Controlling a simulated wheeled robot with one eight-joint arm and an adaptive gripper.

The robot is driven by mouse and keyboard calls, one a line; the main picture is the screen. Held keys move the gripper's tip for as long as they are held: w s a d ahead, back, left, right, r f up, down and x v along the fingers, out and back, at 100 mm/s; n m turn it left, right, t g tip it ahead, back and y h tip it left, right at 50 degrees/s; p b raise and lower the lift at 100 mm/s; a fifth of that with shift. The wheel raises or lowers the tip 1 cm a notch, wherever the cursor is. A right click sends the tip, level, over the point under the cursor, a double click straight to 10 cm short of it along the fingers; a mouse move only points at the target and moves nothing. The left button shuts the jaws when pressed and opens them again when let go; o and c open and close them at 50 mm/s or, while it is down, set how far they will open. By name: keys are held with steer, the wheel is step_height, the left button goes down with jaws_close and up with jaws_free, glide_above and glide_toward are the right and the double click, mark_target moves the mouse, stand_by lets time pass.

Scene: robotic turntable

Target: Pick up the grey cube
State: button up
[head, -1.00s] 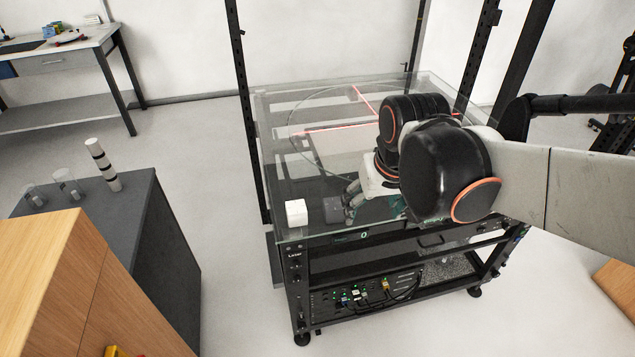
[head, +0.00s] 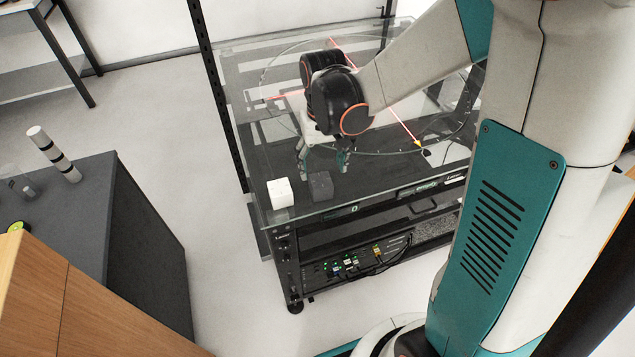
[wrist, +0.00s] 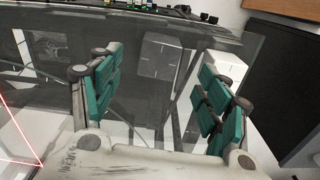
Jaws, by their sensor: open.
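The grey cube (head: 321,186) sits near the front-left corner of the glass-topped table, just right of a white cube (head: 281,192). My gripper (head: 324,168) points down behind the grey cube in the head view, with its teal fingers spread and nothing held. In the wrist view the grey cube (wrist: 160,57) shows beyond the gap between the open fingers (wrist: 160,75). The white cube (wrist: 224,66) is to its right, partly behind the right finger. I cannot tell the exact height of the fingertips above the glass.
The glass table (head: 375,193) has black posts and a red line cross on its top. A dark grey cabinet (head: 125,215) with a banded cylinder (head: 54,154) stands to the left, with a wooden box (head: 75,300) in front. The glass right of the cubes is clear.

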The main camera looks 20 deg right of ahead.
mark_target(321, 180)
step_height(321, 180, down, 4)
steer(key=shift+r+b, duration=0.15)
steer(key=shift+b, duration=0.3)
steer(key=f+b, duration=0.2)
steer(key=f, duration=0.1)
steer(key=w+f, duration=0.1)
steer(key=f, duration=0.1)
steer(key=shift+f+b, duration=0.1)
steer(key=shift+b, duration=0.3)
steer(key=shift+s, duration=0.1)
steer(key=c, duration=1.2)
